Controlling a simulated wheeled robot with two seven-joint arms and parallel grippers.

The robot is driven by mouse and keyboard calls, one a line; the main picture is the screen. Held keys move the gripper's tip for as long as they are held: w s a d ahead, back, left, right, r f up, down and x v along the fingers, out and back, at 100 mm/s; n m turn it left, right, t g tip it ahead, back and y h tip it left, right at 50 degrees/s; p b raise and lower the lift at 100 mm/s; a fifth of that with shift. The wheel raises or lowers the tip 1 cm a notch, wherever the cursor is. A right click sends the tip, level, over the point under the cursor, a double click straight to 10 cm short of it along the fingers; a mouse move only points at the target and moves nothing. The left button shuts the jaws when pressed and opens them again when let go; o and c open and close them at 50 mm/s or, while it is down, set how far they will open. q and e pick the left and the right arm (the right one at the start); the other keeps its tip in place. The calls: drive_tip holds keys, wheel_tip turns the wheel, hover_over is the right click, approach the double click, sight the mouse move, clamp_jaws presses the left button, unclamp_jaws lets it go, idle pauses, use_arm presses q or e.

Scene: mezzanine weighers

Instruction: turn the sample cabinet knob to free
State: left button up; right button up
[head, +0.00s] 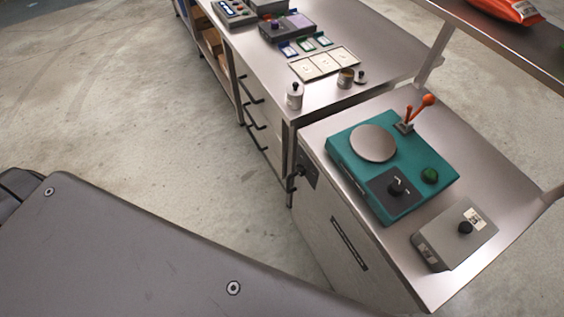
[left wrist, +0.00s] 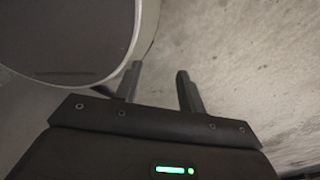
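The cabinet (head: 335,235) stands at the right in the head view, under the teal weigher. A dark knob (head: 300,170) sits on a dark plate (head: 309,168) near the top of its front, by the left corner. The knob is small and seen from the side, so its setting cannot be read. A long dark handle (head: 349,243) is lower on the same front. My left gripper (left wrist: 158,78) shows only in the left wrist view, its two fingers apart, empty, above bare floor. The knob is not in that view. My right gripper is not in view.
On the cabinet top are a teal weigher (head: 397,150) with a round pan, an orange-red lever (head: 420,106) and a grey box (head: 456,234) with a black knob. A steel bench (head: 331,96) with drawers adjoins behind. Open floor (head: 150,115) lies left.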

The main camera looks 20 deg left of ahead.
use_arm(q)
drive_tip(key=o, duration=0.4)
drive_tip(key=shift+m+t, duration=0.3)
drive_tip(key=shift+t, duration=0.4)
drive_tip(key=w, duration=0.1)
drive_tip(key=w+b, duration=0.1)
drive_tip(key=w, duration=0.3)
drive_tip(key=shift+w+a+f+b, duration=0.1)
drive_tip(key=shift+w+f+b, duration=0.1)
drive_tip(key=shift+f+b, duration=0.15)
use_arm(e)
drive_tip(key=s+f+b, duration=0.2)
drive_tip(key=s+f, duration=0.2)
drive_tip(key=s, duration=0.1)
use_arm(q)
drive_tip(key=m+t+h+b, duration=1.1)
drive_tip(key=m+h, duration=0.1)
drive_tip(key=m, duration=0.2)
approach(298, 172)
drive_tip(key=x, duration=0.8)
drive_tip(key=shift+r+p, duration=0.3)
drive_tip(key=shift+w+d, duration=0.3)
drive_tip(key=shift+d, duration=0.1)
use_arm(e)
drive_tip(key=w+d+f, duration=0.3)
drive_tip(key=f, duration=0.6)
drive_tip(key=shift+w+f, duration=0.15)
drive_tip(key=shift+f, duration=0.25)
